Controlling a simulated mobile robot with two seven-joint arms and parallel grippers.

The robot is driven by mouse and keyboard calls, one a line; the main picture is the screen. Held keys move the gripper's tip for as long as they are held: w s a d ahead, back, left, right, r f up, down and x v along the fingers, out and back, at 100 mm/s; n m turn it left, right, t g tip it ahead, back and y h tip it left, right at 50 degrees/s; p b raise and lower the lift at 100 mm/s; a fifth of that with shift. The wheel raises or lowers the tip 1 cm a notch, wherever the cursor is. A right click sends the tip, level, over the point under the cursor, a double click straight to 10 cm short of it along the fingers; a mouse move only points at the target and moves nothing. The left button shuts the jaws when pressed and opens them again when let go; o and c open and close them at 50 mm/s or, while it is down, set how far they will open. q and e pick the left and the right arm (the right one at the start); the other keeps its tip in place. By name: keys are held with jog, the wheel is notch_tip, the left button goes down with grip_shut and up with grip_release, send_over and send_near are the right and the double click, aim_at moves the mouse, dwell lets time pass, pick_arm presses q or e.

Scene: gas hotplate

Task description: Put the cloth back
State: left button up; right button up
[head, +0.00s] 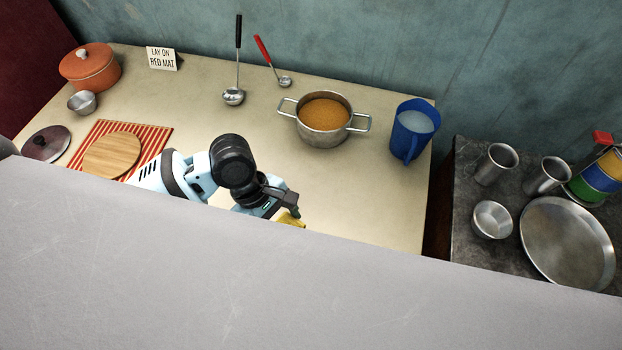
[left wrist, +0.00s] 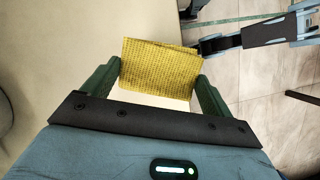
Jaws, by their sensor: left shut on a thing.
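A yellow cloth (left wrist: 160,68) with a woven texture is held between the two green fingers of my left gripper (left wrist: 158,85) in the left wrist view. In the head view a small part of the cloth (head: 291,220) shows at the tip of my left gripper (head: 288,208), over the front part of the beige counter. The grey surface in the foreground hides what lies below it. In the wrist view the cloth is near the counter's edge, with the tiled floor beyond. My right gripper is not clearly in view.
On the counter (head: 220,130) stand a pot of orange-brown food (head: 325,112), a blue jug (head: 412,130), two ladles (head: 235,96), an orange lidded pot (head: 90,68) and a round wooden board (head: 112,155) on a red striped mat (head: 155,138). A dark side table (head: 490,250) holds metal ware.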

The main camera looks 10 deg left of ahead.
jog(key=shift+a, duration=0.15)
pick_arm(q)
jog(key=shift+w, duration=0.25)
jog(key=b, duration=0.2)
send_over(300, 185)
jog(key=s+a, duration=0.1)
jog(key=shift+s+f, duration=0.15)
jog(key=shift+f, duration=0.6)
jog(key=shift+w+a+r, duration=0.1)
jog(key=shift+w, duration=0.35)
jog(key=shift+w+b, duration=0.3)
notch_tip(300, 185, down, 4)
jog(key=shift+w+r+b, duration=0.1)
jog(key=shift+r+b, duration=0.15)
jog(key=shift+b, duration=0.1)
pick_arm(e)
jog(key=shift+g, duration=0.4)
jog(key=f, duration=0.1)
jog(key=s+f, duration=0.2)
jog(key=f, duration=0.1)
jog(key=shift+s+f, duration=0.1)
jog(key=shift+s, duration=0.15)
pick_arm(q)
jog(key=shift+f, duration=0.2)
pick_arm(e)
jog(key=shift+a, duration=0.1)
